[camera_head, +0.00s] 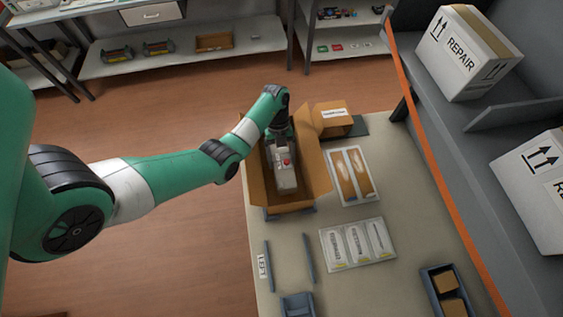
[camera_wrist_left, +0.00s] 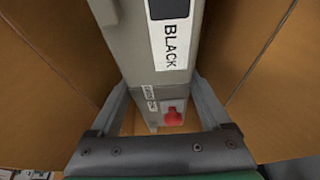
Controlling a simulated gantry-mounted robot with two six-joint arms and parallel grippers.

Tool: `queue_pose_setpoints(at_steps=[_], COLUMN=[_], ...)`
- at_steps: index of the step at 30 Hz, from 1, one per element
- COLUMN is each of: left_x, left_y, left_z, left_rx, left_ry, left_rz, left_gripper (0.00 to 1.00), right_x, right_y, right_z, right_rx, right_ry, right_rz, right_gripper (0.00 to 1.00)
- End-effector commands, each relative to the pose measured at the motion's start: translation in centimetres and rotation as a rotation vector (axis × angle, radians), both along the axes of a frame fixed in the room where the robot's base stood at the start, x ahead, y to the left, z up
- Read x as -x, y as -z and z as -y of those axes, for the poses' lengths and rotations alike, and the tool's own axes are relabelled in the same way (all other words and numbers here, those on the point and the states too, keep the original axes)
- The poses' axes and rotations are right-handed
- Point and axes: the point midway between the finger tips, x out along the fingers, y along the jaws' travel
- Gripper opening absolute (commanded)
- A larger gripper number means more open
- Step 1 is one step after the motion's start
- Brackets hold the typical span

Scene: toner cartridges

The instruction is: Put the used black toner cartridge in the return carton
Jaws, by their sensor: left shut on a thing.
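The used black toner cartridge (camera_head: 286,178) is a long grey block with a red part. In the left wrist view the cartridge (camera_wrist_left: 155,70) shows a white label reading BLACK. My left gripper (camera_head: 278,140) is shut on it, with one finger on each side in the left wrist view (camera_wrist_left: 160,95). The cartridge is inside or just above the open brown carton (camera_head: 315,165), between its walls; whether it touches the bottom is hidden. Brown cardboard walls stand on both sides in the left wrist view. My right gripper is not in view.
A small labelled cardboard box (camera_head: 334,117) stands behind the carton. Right of it lie a white tray with brown packs (camera_head: 351,176) and a tray of white packets (camera_head: 358,243). A dark blue bin (camera_head: 446,292) sits at front right. REPAIR boxes (camera_head: 464,55) stand on the right shelf.

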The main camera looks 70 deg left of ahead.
Motion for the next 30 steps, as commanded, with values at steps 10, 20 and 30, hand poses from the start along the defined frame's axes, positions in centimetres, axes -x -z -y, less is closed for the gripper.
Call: queue_pose_setpoints(at_steps=[10,20,30], left_x=[0.0,0.0,0.0], left_y=[3.6,4.1,4.4], left_z=[0.0,0.0,0.0], left_rx=[0.001,-0.001,0.0], left_ry=[-0.001,0.001,0.0], left_rz=[-0.001,0.001,0.0], left_gripper=[0.0,0.0,1.0], right_x=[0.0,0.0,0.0], right_y=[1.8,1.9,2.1], right_z=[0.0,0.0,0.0], right_rx=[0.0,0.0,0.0], right_ry=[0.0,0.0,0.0], right_rz=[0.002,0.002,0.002], right_gripper=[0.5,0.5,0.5])
